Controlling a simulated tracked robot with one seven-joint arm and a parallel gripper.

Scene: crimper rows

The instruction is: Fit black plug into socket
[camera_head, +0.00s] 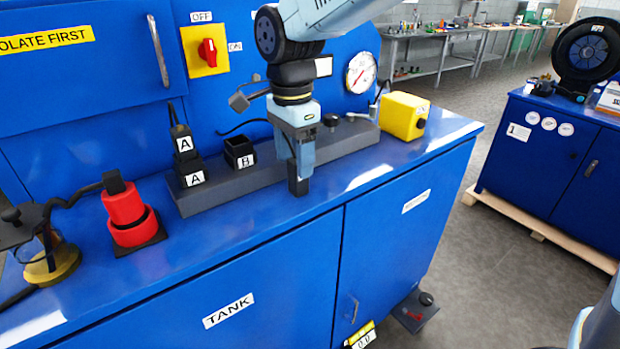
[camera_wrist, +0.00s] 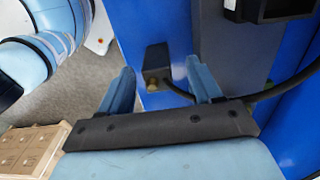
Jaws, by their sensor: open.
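In the head view, my gripper (camera_head: 299,170) points down at the front of the grey strip (camera_head: 225,190). A small dark block (camera_head: 298,187), apparently the black plug, shows just under the fingertips. In the wrist view, a dark block with a brass end (camera_wrist: 157,60) lies between the open fingers (camera_wrist: 160,68); a black cable (camera_wrist: 270,92) runs right from there. I cannot tell whether the fingers touch it. On the strip, the black socket labelled B (camera_head: 239,150) looks empty. The socket labelled A (camera_head: 191,172) has a black plug labelled A (camera_head: 182,140) in it.
A red plug and holder (camera_head: 126,212) stand left of the strip, beside a yellow-based device (camera_head: 52,268). A yellow box (camera_head: 404,115) stands at the strip's right end. The blue panel with a red switch (camera_head: 207,52) rises behind. The bench front is clear.

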